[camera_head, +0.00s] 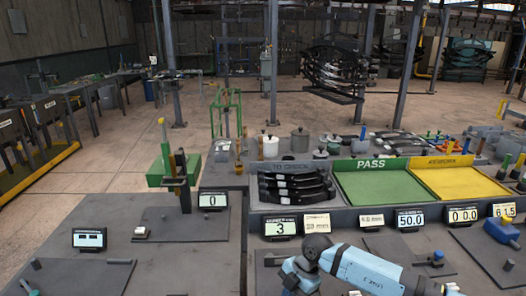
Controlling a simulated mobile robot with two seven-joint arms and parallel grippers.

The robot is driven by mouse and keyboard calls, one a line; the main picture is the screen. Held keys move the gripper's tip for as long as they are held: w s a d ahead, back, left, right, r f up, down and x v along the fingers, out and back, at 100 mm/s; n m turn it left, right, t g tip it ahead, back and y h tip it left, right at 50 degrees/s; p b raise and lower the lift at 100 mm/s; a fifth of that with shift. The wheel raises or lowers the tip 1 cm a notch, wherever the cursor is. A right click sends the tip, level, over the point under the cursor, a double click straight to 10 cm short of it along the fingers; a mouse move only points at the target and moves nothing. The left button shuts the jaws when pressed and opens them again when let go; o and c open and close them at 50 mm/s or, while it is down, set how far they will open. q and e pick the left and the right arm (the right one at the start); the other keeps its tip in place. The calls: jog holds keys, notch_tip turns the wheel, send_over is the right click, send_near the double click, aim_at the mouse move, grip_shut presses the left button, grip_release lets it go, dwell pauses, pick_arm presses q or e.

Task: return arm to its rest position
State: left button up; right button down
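One light-blue link of my arm with a dark grey joint (320,250) shows at the bottom, right of centre, above the front bench. No gripper fingers can be made out on it; the lower end is cut off by the picture's edge. My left arm and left gripper do not show. Several black leaf springs (292,186) lie stacked in the grey TO CHECK tray (262,207). The green PASS tray (382,188) is empty. The yellow tray (460,180) beside it looks empty.
Small displays, one reading 50.0 (410,218), line the trays' front edge. A green and black upright fixture (172,165) stands at the left. Canisters (299,142) stand behind the trays. A blue tool (501,232) lies at the right.

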jog(key=s+a+r+m+t+y+p, duration=0.1)
jog(key=s+a+r+m+t+y, duration=0.45)
jog(key=s+a+y, duration=0.7)
jog(key=d+f+m+t+h+p, duration=0.15)
jog(key=d+m+t+h, duration=0.45)
jog(key=d+m+t, duration=0.6)
jog(key=s+d+f+m+g+h, duration=0.5)
jog(key=s+d+f+h, duration=0.3)
jog(key=s+d+f, duration=0.4)
jog(key=shift+s+d+m, duration=0.15)
jog(key=shift+s+m, duration=0.2)
jog(key=shift+s, duration=0.7)
